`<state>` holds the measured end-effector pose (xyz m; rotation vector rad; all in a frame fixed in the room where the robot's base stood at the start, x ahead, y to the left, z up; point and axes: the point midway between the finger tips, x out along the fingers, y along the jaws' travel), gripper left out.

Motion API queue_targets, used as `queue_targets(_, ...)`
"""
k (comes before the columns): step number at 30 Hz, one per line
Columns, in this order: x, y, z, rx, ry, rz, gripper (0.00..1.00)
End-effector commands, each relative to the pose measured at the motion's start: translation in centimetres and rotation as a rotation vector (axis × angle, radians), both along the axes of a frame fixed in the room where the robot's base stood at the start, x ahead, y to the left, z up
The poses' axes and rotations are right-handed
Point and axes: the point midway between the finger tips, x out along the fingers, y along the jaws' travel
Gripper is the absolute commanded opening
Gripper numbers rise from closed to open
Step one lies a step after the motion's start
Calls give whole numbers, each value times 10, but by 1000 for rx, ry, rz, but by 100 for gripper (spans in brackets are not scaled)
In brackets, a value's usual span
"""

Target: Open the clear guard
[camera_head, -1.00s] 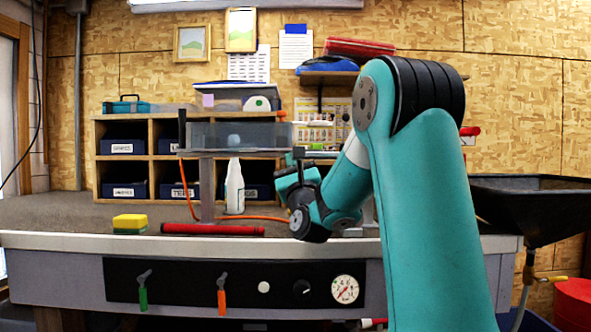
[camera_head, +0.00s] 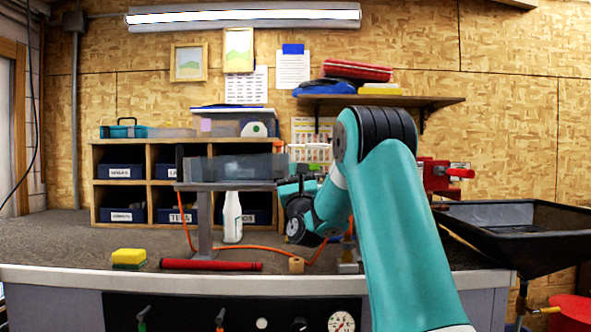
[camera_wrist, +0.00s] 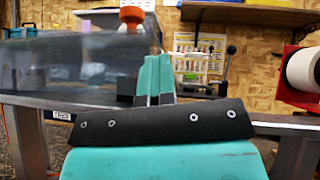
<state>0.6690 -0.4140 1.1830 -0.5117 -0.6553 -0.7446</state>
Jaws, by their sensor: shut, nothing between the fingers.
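The clear guard (camera_head: 235,167) is a see-through grey box on a metal stand above the bench, and it looks closed. It fills the left of the wrist view (camera_wrist: 70,65). A small orange knob (camera_head: 279,145) stands at its right end; in the wrist view the knob (camera_wrist: 131,17) is near the guard's top right. My gripper (camera_head: 284,187) is at the guard's right end. In the wrist view its teal fingers (camera_wrist: 155,75) are together and empty, just right of the guard and below the knob. I cannot tell whether they touch the guard.
A white bottle (camera_head: 232,217), a red grip (camera_head: 210,265), a yellow sponge (camera_head: 129,257) and a small wooden block (camera_head: 296,265) are on the bench. An orange hose runs behind. A black tray (camera_head: 520,230) stands at right. A red device (camera_wrist: 300,75) is right of my gripper.

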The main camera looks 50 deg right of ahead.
Motion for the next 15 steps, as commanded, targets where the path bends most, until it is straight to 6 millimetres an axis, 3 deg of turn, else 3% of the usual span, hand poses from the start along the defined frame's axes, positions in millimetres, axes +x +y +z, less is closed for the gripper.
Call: queue_targets(15, 8, 4, -2, 3, 13, 16, 0)
